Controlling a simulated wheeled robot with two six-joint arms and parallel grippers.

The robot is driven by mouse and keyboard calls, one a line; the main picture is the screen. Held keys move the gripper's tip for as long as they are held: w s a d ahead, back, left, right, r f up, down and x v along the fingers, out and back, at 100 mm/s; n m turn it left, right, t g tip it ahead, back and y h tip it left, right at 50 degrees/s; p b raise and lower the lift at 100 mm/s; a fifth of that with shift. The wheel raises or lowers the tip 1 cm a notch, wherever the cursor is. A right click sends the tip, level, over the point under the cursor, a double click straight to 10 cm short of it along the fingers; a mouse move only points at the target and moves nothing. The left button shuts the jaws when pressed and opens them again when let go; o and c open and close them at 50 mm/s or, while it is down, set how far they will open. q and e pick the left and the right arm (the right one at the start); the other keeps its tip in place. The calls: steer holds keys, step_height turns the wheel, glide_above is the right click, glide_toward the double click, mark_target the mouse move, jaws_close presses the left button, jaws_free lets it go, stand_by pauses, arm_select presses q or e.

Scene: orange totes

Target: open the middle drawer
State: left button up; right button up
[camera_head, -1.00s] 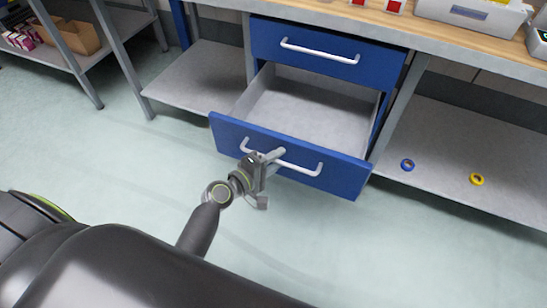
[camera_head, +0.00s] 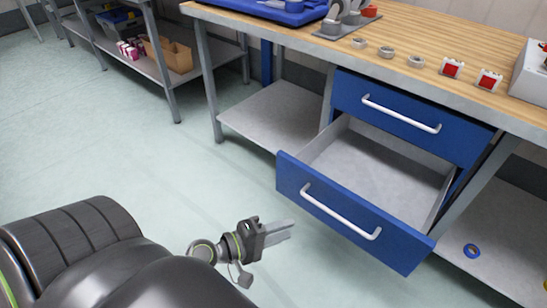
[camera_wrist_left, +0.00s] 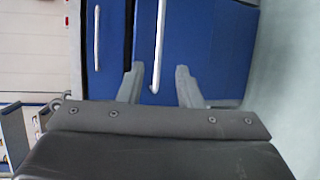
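The pulled-out blue drawer (camera_head: 350,211) stands open below a shut blue drawer (camera_head: 411,114). I cannot tell from the frames which is the middle one. The open drawer is empty inside and has a white bar handle (camera_head: 340,211). My left gripper (camera_head: 290,230) is in front of and to the left of this handle, apart from it. In the left wrist view, its two fingers (camera_wrist_left: 160,84) are spread with nothing between them gripped; the drawer's handle (camera_wrist_left: 158,45) and blue front (camera_wrist_left: 207,45) show beyond them. My right gripper is not in view.
The wooden workbench top (camera_head: 455,50) holds rings, red-and-white items (camera_head: 451,68) and a grey bin (camera_head: 532,75). A blue tape roll (camera_head: 472,251) lies on the lower right shelf. Another shelf with a cardboard box (camera_head: 170,55) stands back left. The floor (camera_head: 190,160) at left is clear.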

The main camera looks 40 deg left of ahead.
arm_select(q)
steer(key=shift+v, duration=1)
